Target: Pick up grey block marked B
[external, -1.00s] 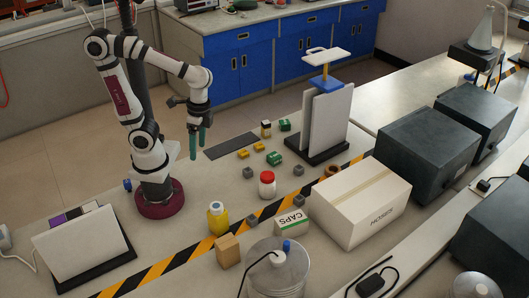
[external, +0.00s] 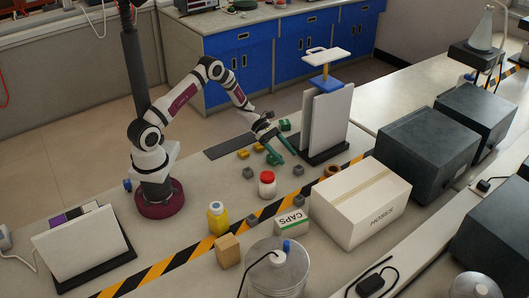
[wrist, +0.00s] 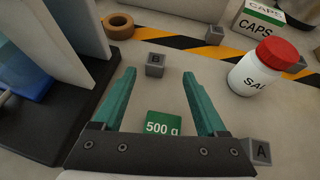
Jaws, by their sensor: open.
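The grey block marked B (wrist: 155,65) sits on the bench in the wrist view, beyond my fingertips and roughly in line with the gap between them. In the external view it appears to be the small grey block (external: 298,170) just beyond my gripper (external: 287,158). My gripper also shows in the wrist view (wrist: 158,74), with its two green fingers spread and nothing held between the tips. A green block marked 500 g (wrist: 163,122) lies nearer the gripper body, partly hidden by it. A grey block marked A (wrist: 258,151) is at lower right.
A white jar with a red lid (wrist: 262,66) stands to the right. A tape roll (wrist: 118,27), another grey block (wrist: 215,35) and the CAPS box (wrist: 258,18) lie farther off. Upright panels on a dark base (wrist: 80,108) stand close on the left.

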